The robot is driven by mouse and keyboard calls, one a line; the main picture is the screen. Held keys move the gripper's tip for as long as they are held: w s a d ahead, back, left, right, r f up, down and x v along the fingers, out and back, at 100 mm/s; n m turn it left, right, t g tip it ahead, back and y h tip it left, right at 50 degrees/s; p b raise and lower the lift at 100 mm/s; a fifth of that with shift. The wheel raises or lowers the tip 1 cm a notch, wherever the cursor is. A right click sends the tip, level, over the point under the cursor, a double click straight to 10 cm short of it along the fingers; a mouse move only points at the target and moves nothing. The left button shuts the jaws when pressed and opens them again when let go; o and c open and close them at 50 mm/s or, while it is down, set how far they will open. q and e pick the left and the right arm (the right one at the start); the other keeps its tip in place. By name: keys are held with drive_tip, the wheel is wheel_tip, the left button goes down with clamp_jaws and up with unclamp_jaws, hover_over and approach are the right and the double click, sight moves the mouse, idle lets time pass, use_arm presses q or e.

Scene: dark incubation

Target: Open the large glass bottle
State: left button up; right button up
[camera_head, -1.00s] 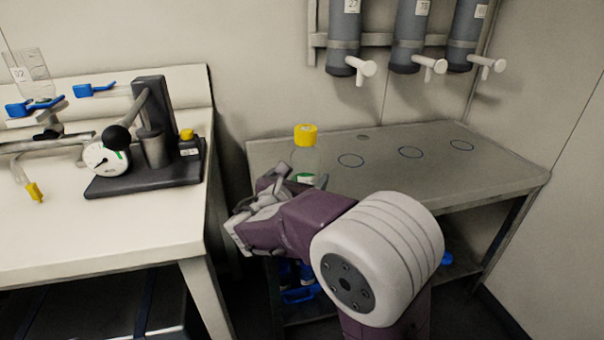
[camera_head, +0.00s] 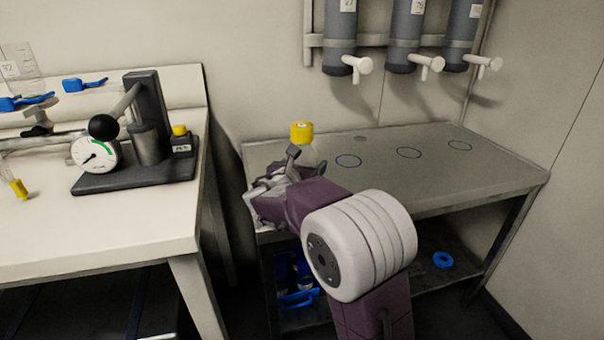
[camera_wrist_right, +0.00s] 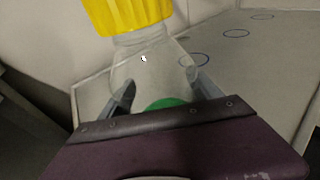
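The large glass bottle (camera_head: 309,155) is clear with a yellow cap (camera_head: 302,132) and stands upright at the near left of the grey metal table. Its lower body is hidden behind my right gripper (camera_head: 275,172) in the head view. In the right wrist view the bottle's shoulder (camera_wrist_right: 150,65) shows beneath the yellow cap (camera_wrist_right: 128,14), with a green patch low on it. The two fingers of my right gripper (camera_wrist_right: 162,92) are spread, one towards each side of the bottle, below the cap. Whether they touch the glass cannot be told. My left gripper is out of view.
The grey table (camera_head: 480,178) has several ringed spots and is otherwise clear. Grey cylinders (camera_head: 404,35) with white taps hang on the wall above. A white bench (camera_head: 120,225) on the left carries a dark stand with a gauge (camera_head: 95,152). Blue items (camera_head: 298,298) lie on the lower shelf.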

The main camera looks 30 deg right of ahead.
sight(308, 147)
drive_tip(key=c, duration=1.3)
drive_tip(key=shift+r+p, duration=0.45)
drive_tip(key=shift+r, duration=0.15)
drive_tip(key=r, duration=0.1)
drive_tip(key=r+p, duration=0.2)
drive_tip(key=shift+s+d+r, duration=0.2)
drive_tip(key=shift+s+r, duration=0.1)
drive_tip(key=shift+r, duration=0.1)
drive_tip(key=s+d+r+p, duration=0.3)
drive_tip(key=s+d+r, duration=0.2)
drive_tip(key=s, duration=0.4)
drive_tip(key=shift+s+d+r, duration=0.2)
drive_tip(key=shift+s+r, duration=0.1)
drive_tip(key=shift+r, duration=0.25)
drive_tip(key=o, duration=1.5)
clamp_jaws()
